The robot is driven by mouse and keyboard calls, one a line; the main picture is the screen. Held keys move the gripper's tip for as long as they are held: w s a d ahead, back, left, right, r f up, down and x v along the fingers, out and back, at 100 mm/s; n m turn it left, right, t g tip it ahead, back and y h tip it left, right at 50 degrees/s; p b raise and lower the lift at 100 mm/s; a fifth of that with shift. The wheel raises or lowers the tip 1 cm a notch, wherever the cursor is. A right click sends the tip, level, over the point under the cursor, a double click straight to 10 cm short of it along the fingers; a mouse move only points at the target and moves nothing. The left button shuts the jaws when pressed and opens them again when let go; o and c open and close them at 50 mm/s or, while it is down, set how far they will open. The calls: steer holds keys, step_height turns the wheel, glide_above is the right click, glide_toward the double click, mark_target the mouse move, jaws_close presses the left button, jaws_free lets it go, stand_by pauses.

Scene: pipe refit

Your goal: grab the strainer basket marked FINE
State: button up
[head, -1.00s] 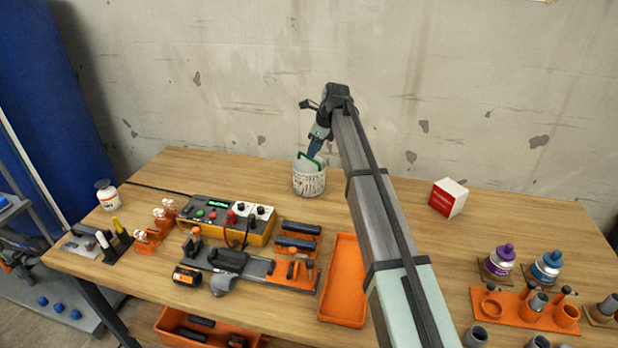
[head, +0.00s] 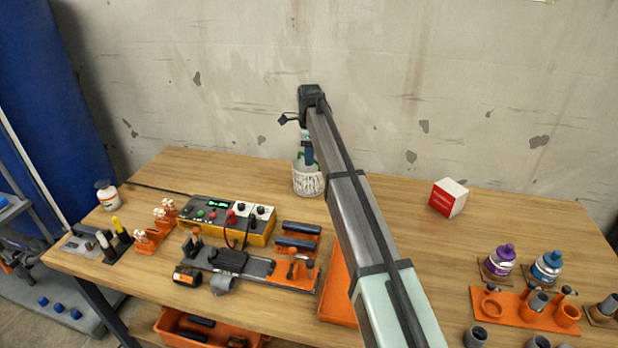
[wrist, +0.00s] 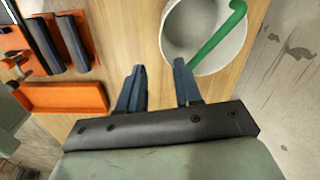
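A white round basket (head: 308,185) stands upright at the back of the bench near the wall. No FINE marking is readable on it. In the wrist view the basket (wrist: 233,53) is at the upper right, open side facing me and looking empty, with a green handle (wrist: 218,38) arching across it. My gripper (wrist: 157,78) is open with nothing between its blue fingers. Its right finger overlaps the basket's edge in that view; I cannot tell whether they touch. In the head view my gripper (head: 308,158) is at the basket's top and hides most of the handle.
A yellow control box (head: 226,222) and dark cylinders in an orange rack (head: 296,245) stand left of my arm. An orange tray (head: 336,290) lies partly under it. A red and white box (head: 448,198) stands to the right. The wall is close behind the basket.

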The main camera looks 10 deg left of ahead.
step_height(320, 180, down, 5)
glide_above(308, 190)
steer(key=shift+f, duration=2.6)
steer(key=shift+c, duration=0.2)
jaws_close()
